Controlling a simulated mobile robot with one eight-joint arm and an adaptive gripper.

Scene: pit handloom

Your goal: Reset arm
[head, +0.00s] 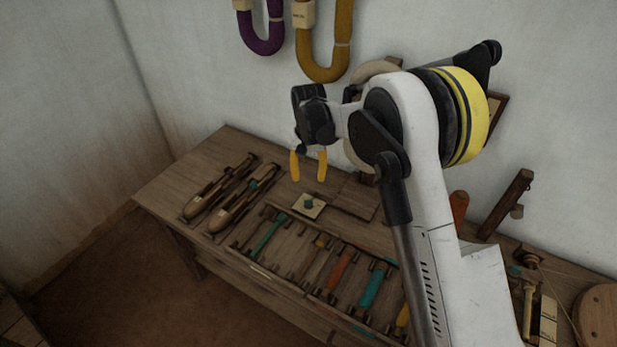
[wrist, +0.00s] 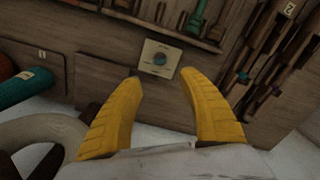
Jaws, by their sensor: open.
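My gripper (head: 308,165) is open and empty, with its two yellow fingers pointing down above the back part of the wooden bench (head: 175,185). In the wrist view the fingers of my gripper (wrist: 162,115) stand well apart with nothing between them. A small pale card (head: 309,206) with a dark blue-green spot lies on the bench below the fingers. The card also shows in the wrist view (wrist: 150,68), just beyond the fingertips. My arm hides part of the bench's right side.
Two wooden shuttles (head: 240,203) lie at the left of the bench. Several coloured bobbins (head: 372,287) rest in a rack along the front. Purple (head: 262,38) and ochre (head: 322,70) yarn hanks hang on the wall behind. A round wooden piece (head: 600,315) is at the far right.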

